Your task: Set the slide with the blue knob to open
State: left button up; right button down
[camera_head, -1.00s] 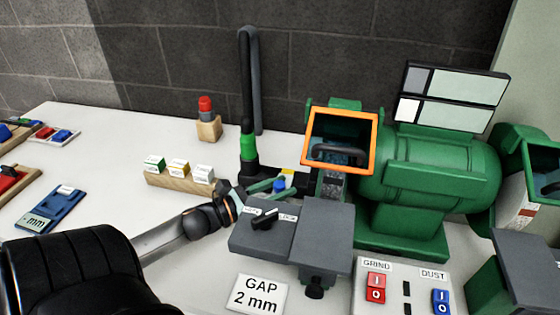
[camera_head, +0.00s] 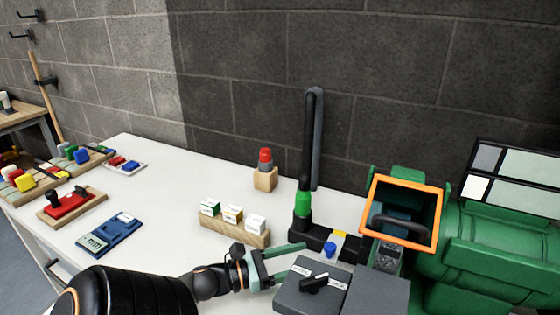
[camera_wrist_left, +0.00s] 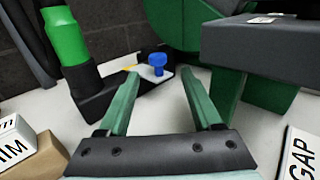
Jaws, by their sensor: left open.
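The blue knob (camera_head: 330,249) stands upright on a light slide plate in the black base at the foot of the green-collared hose. A yellow patch (camera_head: 339,234) shows just behind the knob. In the left wrist view the blue knob (camera_wrist_left: 157,60) is straight ahead, slightly beyond the fingertips and between their lines. My left gripper (camera_head: 300,255) is open and empty, left of the knob and apart from it. Its two green fingers are spread wide in the wrist view (camera_wrist_left: 161,73). The slide's label cannot be read. My right gripper does not show.
A grey rest with a black lever (camera_head: 313,284) stands close in front of the knob. The green grinder (camera_head: 495,250) with its orange-framed shield (camera_head: 405,212) is to the right. A wooden block with several labelled cards (camera_head: 234,229) stands left. The table's left part has free room.

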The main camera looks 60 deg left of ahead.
pick_arm(q)
jog(key=v, duration=0.5)
jog(key=shift+s, duration=0.1)
dwell(0.5)
